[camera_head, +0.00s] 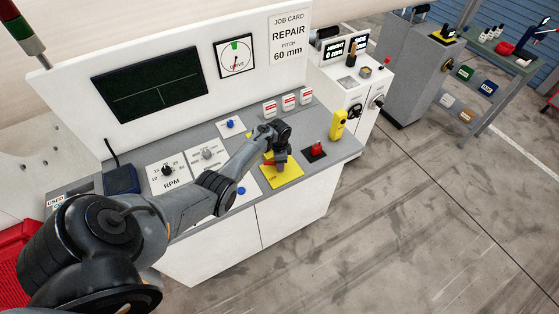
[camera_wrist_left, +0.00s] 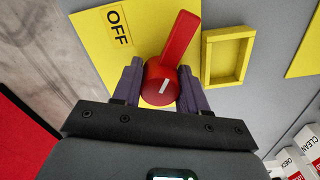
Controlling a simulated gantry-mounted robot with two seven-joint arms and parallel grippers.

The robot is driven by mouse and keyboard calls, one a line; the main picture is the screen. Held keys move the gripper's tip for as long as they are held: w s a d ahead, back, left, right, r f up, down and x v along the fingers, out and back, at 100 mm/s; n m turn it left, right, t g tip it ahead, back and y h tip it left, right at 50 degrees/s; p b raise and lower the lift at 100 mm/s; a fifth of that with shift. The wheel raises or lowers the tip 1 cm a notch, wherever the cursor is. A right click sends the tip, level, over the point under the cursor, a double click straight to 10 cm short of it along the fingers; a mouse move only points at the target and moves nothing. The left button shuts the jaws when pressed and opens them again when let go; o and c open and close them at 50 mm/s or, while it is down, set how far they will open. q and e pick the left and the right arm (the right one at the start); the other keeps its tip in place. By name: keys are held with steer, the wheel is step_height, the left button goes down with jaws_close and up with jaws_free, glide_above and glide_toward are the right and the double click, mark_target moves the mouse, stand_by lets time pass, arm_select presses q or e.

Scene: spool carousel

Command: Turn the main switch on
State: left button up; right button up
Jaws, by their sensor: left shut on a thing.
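The main switch is a red rotary knob (camera_wrist_left: 162,82) with a long red handle. It sits on a yellow plate marked OFF (camera_wrist_left: 117,28) in the left wrist view. The handle points up and slightly right there, and a white line marks the hub. My left gripper (camera_wrist_left: 162,90) is shut on the knob, with one finger on each side of its hub. In the head view my left gripper (camera_head: 276,160) is over the yellow plate (camera_head: 282,178) on the console top and hides most of the knob. My right gripper is not in view.
A red control on a black base (camera_head: 315,150) and a yellow handheld box (camera_head: 338,125) stand to the right of the gripper. An empty yellow frame (camera_wrist_left: 229,57) is beside the knob. Several red-and-white labelled blocks (camera_head: 289,101) line the back. The floor at right is clear.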

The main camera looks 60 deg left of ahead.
arm_select(q)
steer(key=m, duration=0.2)
steer(key=shift+a+m, duration=0.1)
steer(key=shift+m, duration=0.3)
steer(key=m, duration=0.2)
steer(key=shift+m, duration=0.4)
steer(key=m, duration=0.2)
steer(key=shift+m+b, duration=0.3)
steer(key=shift+b, duration=0.05)
steer(key=shift+m+b, duration=0.55)
steer(key=shift+m, duration=0.85)
steer(key=o, duration=1)
steer(key=shift+a, duration=0.1)
steer(key=shift+o, duration=0.2)
steer(key=shift+w+r, duration=0.1)
steer(key=shift+r, duration=0.05)
